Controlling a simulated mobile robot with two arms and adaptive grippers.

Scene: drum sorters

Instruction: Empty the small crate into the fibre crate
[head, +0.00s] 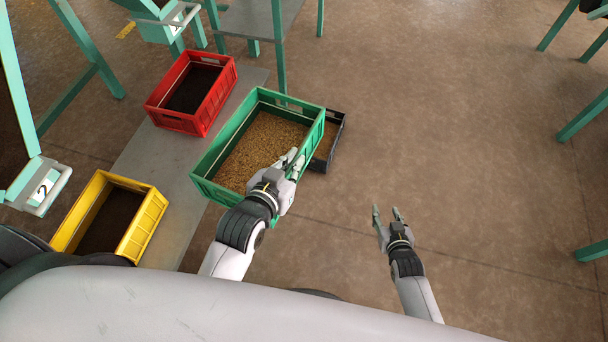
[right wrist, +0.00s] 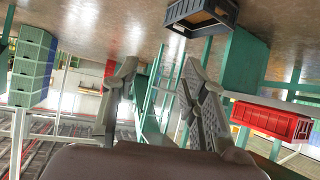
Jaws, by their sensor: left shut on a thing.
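A green crate (head: 213,191) holds tan granular material in the head view. My left gripper (head: 293,160) is at its right side and appears shut on that wall; the exact grip is partly hidden. A small black crate (head: 338,135) with brownish contents shows partly behind the green crate's right side. The rest of it is hidden. A dark crate also shows at the top of the right wrist view (right wrist: 203,17). My right gripper (head: 387,212) is open and empty, to the right of the crates over the floor. I cannot tell which crate is the fibre crate.
A red crate (head: 177,121) and a yellow crate (head: 147,220), both with dark contents, stand on a grey strip (head: 150,163) at the left. Green frame legs (head: 279,50) rise behind the green crate.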

